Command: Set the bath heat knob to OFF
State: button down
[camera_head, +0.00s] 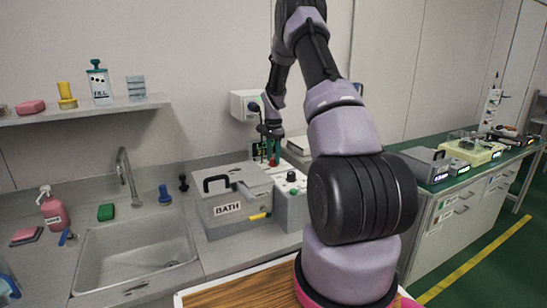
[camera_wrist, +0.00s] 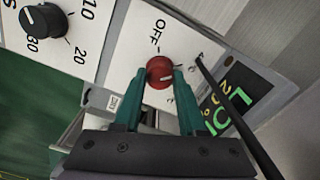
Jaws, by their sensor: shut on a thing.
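The bath heat knob is a red round knob (camera_wrist: 160,72) with a pale pointer mark, on a white panel. The word OFF (camera_wrist: 154,35) is printed above it in the wrist view, with a smaller marking to its right. The mark's exact setting is hard to tell. My gripper (camera_wrist: 159,76) has its green fingers shut on the red knob, one on each side.
A black knob (camera_wrist: 43,20) with 10, 20 and 30 markings sits at upper left in the wrist view. A lit display (camera_wrist: 235,101) and a dark rod (camera_wrist: 240,118) are close on the right. The sink (camera_head: 135,255) is left of the bath.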

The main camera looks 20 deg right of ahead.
jog(key=shift+n, duration=0.4)
jog(key=n, duration=0.3)
jog(key=shift+n, duration=0.4)
jog(key=n, duration=0.3)
jog(key=shift+n, duration=0.3)
jog(key=n, duration=0.4)
jog(key=shift+n, duration=1.8)
jog(key=shift+c, duration=2.3)
grip_release()
